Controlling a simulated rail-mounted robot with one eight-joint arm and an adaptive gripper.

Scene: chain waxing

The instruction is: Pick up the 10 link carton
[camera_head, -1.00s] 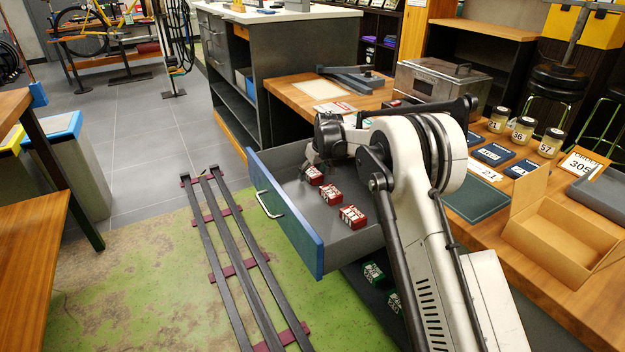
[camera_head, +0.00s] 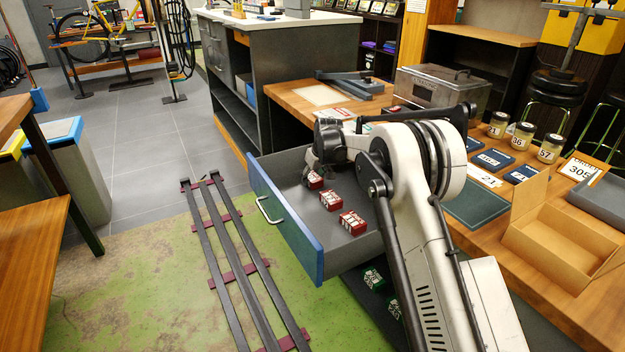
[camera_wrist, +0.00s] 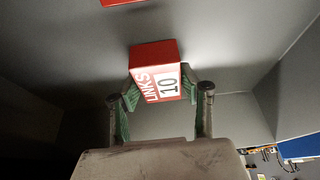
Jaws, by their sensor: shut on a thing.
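The red 10 link carton (camera_wrist: 157,72), printed LINKS 10, sits between the fingers of my gripper (camera_wrist: 160,86) in the wrist view. Both green finger pads touch its sides, and my gripper is shut on it. In the head view this carton (camera_head: 314,181) is the farthest of the red cartons in the open grey drawer (camera_head: 300,222), partly hidden by my gripper (camera_head: 313,170). I cannot tell whether it is clear of the drawer floor.
Two other red cartons (camera_head: 331,200) (camera_head: 352,223) lie nearer in the drawer. Its blue front (camera_head: 290,232) and side walls stand close by. Green cartons (camera_head: 374,279) show below.

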